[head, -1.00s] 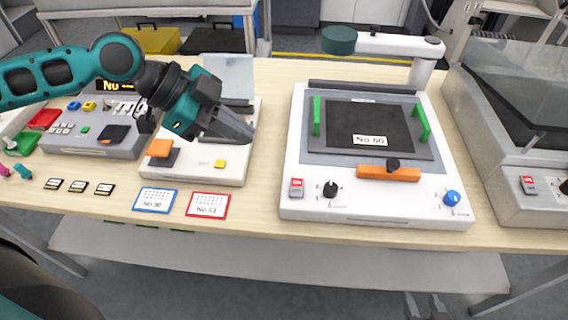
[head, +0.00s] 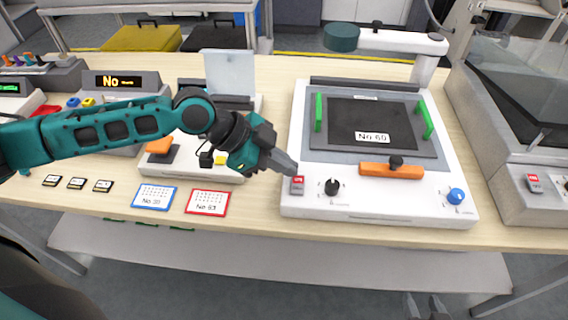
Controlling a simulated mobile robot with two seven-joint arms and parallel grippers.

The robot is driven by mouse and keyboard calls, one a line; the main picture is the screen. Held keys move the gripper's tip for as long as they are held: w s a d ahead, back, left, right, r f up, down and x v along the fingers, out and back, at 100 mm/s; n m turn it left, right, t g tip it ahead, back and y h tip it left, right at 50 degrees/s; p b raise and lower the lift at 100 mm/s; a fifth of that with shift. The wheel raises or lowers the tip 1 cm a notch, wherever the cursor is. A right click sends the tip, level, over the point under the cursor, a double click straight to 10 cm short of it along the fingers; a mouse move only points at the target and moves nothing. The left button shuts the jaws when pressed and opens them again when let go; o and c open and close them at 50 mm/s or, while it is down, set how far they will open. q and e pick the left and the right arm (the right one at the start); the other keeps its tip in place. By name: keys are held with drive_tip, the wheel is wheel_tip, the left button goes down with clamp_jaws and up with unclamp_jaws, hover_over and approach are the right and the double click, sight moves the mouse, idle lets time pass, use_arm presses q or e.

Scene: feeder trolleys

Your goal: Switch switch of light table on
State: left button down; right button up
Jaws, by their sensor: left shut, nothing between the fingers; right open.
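The white device in the middle, which looks like the light table (head: 375,206), has a dark panel marked "No 60" between two green handles. Its small red rocker switch (head: 297,185) is at the front left corner; whether it is on or off is too small to tell. My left gripper (head: 294,169) is shut and empty, with its tip just behind and above the switch; contact cannot be told. My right gripper (head: 424,302) shows only partly at the bottom edge, open, below the table's front edge and far from the switch.
A grey machine with another red switch (head: 534,183) stands at the right. Blue and red framed cards (head: 207,202) lie at the front left.

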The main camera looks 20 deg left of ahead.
use_arm(q)
drive_tip(key=shift+f, duration=0.15)
drive_tip(key=shift+w+f+g, duration=0.15)
drive_tip(key=shift+g, duration=0.15)
drive_tip(key=shift+f, duration=0.25)
drive_tip(key=shift+s+d+r+p, duration=0.2)
drive_tip(key=shift+s+r+p, duration=0.15)
drive_tip(key=shift+s+p, duration=0.5)
drive_tip(key=shift+w, duration=0.2)
